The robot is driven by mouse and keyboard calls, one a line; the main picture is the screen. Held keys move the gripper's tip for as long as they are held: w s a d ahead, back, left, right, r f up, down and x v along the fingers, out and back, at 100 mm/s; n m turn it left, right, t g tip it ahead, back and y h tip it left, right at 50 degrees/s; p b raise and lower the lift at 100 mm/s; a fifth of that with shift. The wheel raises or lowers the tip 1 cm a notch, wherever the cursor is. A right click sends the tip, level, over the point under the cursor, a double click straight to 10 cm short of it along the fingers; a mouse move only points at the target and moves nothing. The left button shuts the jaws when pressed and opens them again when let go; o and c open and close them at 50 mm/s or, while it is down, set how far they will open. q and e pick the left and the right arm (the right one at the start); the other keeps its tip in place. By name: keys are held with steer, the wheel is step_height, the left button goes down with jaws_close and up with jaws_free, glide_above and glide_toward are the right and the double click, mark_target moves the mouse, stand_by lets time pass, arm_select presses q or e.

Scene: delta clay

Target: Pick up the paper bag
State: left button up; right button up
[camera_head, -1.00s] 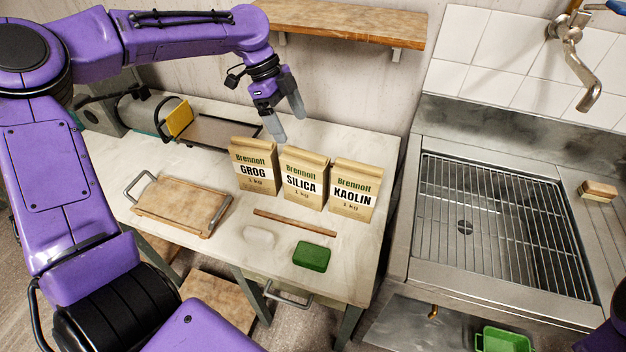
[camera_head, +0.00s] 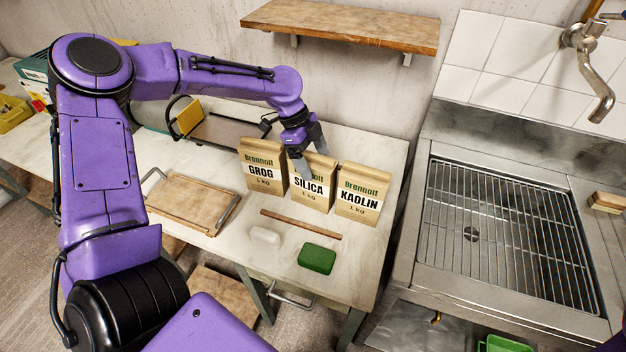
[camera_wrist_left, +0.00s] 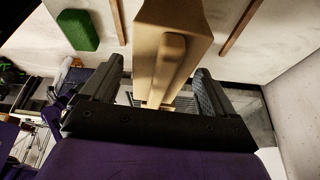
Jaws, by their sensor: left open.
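Three tan paper bags stand in a row on the worktop in the head view: GROG (camera_head: 262,180) at left, SILICA (camera_head: 314,196) in the middle and KAOLIN (camera_head: 361,197) at right. My left gripper (camera_head: 309,154) is open at the top of the SILICA bag. Its near finger overlaps the upper left of that bag's front. In the left wrist view, the folded top of a bag (camera_wrist_left: 172,52) lies between the two spread fingers of my left gripper (camera_wrist_left: 157,80), with gaps at both sides. My right gripper is not in view.
On the worktop (camera_head: 375,150) are a green block (camera_head: 317,258), a white block (camera_head: 265,235), a wooden strip (camera_head: 300,224) and a wooden board with handles (camera_head: 194,204). A wall shelf (camera_head: 340,25) hangs above. A sink with a grate (camera_head: 500,235) stands at right.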

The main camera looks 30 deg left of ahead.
arm_select(q)
steer(key=shift+f, duration=0.2)
stand_by(0.4)
jaws_close()
